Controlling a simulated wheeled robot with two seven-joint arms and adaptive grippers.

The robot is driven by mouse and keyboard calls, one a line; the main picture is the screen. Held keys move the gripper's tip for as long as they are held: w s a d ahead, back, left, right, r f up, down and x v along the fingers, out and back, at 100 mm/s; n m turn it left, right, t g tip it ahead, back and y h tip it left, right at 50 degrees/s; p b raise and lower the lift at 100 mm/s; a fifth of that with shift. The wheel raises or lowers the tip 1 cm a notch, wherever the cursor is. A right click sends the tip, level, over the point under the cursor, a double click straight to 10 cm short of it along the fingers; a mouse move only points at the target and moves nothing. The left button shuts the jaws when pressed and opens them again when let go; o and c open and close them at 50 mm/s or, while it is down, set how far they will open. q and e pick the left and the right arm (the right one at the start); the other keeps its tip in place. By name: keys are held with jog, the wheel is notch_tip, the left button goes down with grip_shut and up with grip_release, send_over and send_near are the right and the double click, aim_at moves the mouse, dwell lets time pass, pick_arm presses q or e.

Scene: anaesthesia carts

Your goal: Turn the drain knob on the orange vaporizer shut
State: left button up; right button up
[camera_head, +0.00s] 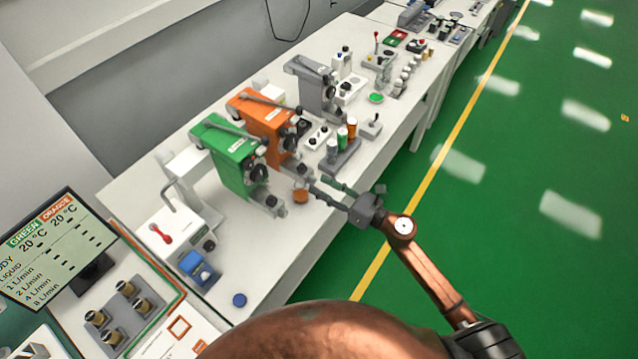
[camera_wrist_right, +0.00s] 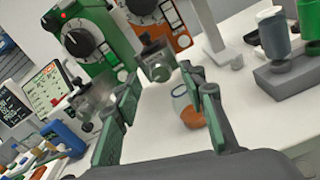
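The orange vaporizer (camera_head: 262,122) stands between the green and grey ones; its orange body with a dark dial also shows in the right wrist view (camera_wrist_right: 178,32). A grey metal drain fitting with a dark knob (camera_wrist_right: 153,62), apparently the orange vaporizer's, lies just beyond the fingertips. My right gripper (camera_head: 317,187) is open and empty in front of it; its two green-padded fingers show spread in the wrist view (camera_wrist_right: 163,84). They appear apart from the knob. Whether the drain is open cannot be told. My left gripper is not in view.
A glass jar with orange liquid (camera_wrist_right: 191,112) stands on the bench close to the right finger. The green vaporizer (camera_head: 229,153) is to the left, with its own drain fitting (camera_head: 270,204). A rack of bottles (camera_head: 341,160) stands to the right. The bench front is mostly clear.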

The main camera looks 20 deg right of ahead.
jog(key=shift+x, duration=0.8)
jog(key=shift+c, duration=0.4)
grip_shut()
